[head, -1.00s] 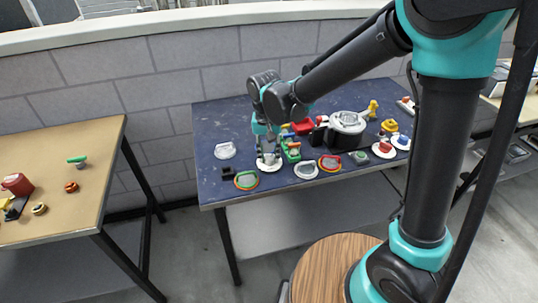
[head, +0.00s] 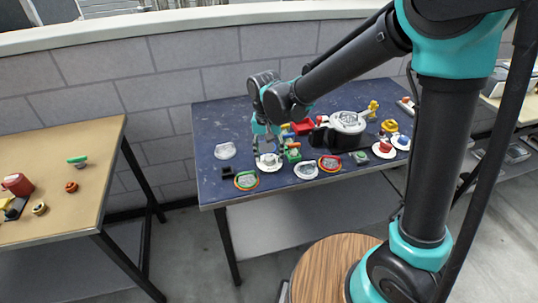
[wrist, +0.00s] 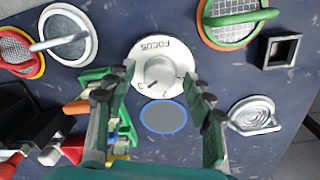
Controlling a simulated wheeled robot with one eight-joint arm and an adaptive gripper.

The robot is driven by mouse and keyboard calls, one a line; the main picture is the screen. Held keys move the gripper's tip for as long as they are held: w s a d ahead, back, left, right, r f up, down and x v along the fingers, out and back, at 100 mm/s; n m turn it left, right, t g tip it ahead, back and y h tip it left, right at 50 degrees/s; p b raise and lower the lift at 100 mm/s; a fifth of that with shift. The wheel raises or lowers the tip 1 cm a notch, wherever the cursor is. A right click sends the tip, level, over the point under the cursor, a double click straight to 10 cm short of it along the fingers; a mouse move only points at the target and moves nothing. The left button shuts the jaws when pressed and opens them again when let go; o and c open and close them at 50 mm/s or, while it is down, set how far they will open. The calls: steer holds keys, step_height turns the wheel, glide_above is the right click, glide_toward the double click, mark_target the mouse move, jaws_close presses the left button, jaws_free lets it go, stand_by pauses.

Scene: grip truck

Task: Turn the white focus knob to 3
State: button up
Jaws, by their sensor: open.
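The white focus knob (wrist: 160,72) stands on a round white dial marked FOCUS, which appears upside down in the wrist view. A 3 shows at the dial's lower left; the other numbers and the knob's pointer are too small to read surely. In the head view, the white dial (head: 268,163) is near the front edge of the dark blue table. My gripper (wrist: 160,85) is open and empty, with one finger to each side of the knob's near side. The fingers look apart from the knob. In the head view, my gripper (head: 266,143) is just above the dial.
The dark blue table (head: 218,177) is crowded. A green-rimmed round handle (wrist: 240,20), a black square socket (wrist: 282,49), a clear round piece (wrist: 253,115) and a white-rimmed handle (wrist: 69,34) surround the dial. Green and orange parts lie close to my left finger.

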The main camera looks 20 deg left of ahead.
mark_target(268, 157)
step_height(268, 157, up, 12)
steer(key=shift+a, duration=0.3)
stand_by(0.3)
steer(key=d+f+t, duration=0.1)
steer(key=d+f, duration=0.2)
steer(key=d, duration=0.7)
steer(key=w+d+f+m+t+y, duration=0.1)
steer(key=d+f, duration=0.2)
steer(key=d, duration=0.7)
steer(key=d+f+t, duration=0.1)
steer(key=d+f, duration=0.2)
steer(key=d, duration=0.7)
steer(key=s+d+f+t, duration=0.1)
steer(key=s+d+f, duration=0.3)
steer(key=d, duration=0.4)
steer(key=shift+s+f+m, duration=0.35)
steer(key=shift+s+m, duration=0.05)
steer(key=shift+s, duration=0.3)
